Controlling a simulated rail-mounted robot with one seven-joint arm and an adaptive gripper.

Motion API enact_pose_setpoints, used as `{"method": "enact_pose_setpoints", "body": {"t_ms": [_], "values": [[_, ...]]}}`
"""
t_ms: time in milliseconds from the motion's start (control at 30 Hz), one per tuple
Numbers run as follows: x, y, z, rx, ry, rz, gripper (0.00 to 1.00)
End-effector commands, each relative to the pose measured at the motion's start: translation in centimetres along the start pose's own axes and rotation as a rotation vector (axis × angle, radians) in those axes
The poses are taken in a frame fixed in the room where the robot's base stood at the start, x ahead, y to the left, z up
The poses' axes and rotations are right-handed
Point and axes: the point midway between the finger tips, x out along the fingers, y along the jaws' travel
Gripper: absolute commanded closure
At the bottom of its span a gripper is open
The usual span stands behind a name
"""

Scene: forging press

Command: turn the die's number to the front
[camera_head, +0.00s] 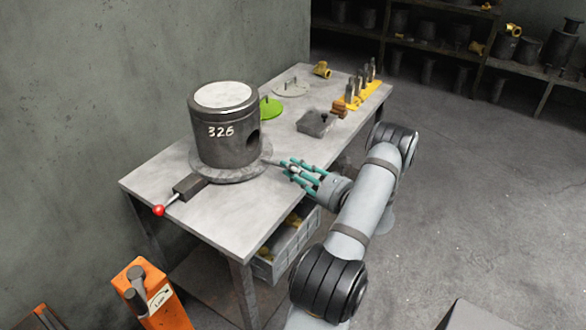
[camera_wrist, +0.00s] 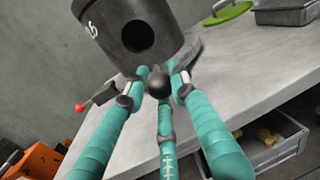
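The die (camera_head: 225,135) is a dark upright cylinder with a pale top. It stands on a round grey turntable plate (camera_head: 232,175) on the table. Its white number 326 (camera_head: 220,131) faces the head camera, and a round hole is to its right. In the wrist view, the hole of the die (camera_wrist: 137,37) faces me and only the last digit shows at the left edge. My gripper (camera_head: 290,167) has teal fingers, spread around the dark knob (camera_wrist: 158,82) of the plate's handle. Gaps show between knob and side fingers; contact with the middle finger is unclear.
A red-knobbed lever (camera_head: 159,210) sticks out at the plate's left front. On the table (camera_head: 235,235) behind are a green disc (camera_head: 270,107), a grey lidded disc (camera_head: 291,88), a metal tray (camera_head: 314,123) and a yellow tool rack (camera_head: 358,96). An orange jack (camera_head: 155,295) stands at lower left.

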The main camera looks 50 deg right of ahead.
Motion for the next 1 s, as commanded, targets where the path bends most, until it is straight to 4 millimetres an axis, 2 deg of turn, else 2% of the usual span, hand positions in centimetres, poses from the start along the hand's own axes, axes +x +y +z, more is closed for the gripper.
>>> {"method": "enact_pose_setpoints", "body": {"t_ms": [367, 1000], "values": [[-0.01, -0.01, 0.02, 0.0, 0.0, 0.0, 1.0], [0.01, -0.04, -0.1, -0.004, -0.008, 0.029, 1.0]]}}
